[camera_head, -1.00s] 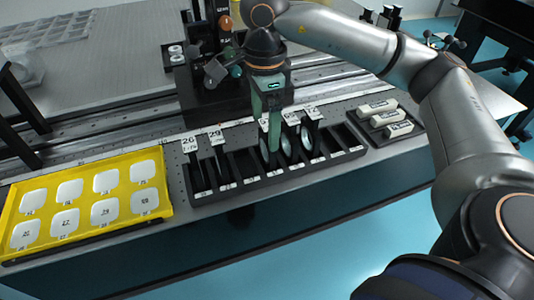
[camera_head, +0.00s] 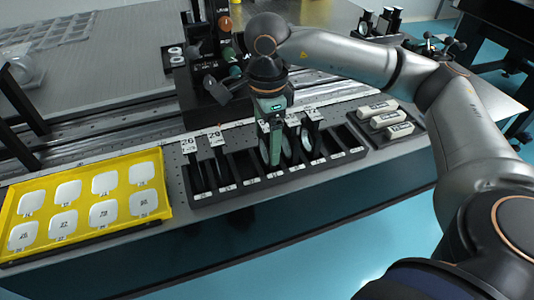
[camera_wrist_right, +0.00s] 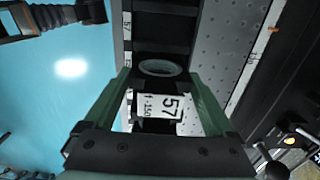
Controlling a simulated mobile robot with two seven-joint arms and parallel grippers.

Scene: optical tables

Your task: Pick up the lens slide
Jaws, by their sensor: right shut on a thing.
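My right gripper (camera_head: 275,160) points down at the middle of the black slotted rack (camera_head: 230,180). It is shut on a lens slide (camera_head: 263,152), whose round lens shows beside the fingers. In the right wrist view the slide's white label (camera_wrist_right: 160,105) reads 57 and sits between the green fingers, with the lens (camera_wrist_right: 160,68) beyond it. The slide is upright and its lower part is in or close to the rack; I cannot tell whether it is clear of the slot. My left gripper is not in view.
Lens slides labelled 26 (camera_head: 190,146) and 29 (camera_head: 216,138) stand left in the rack; others (camera_head: 305,138) stand close right of the gripper. A yellow tray (camera_head: 168,215) with white pads lies left. A block tray (camera_head: 385,122) lies right. Rail-mounted optics (camera_head: 205,85) stand behind.

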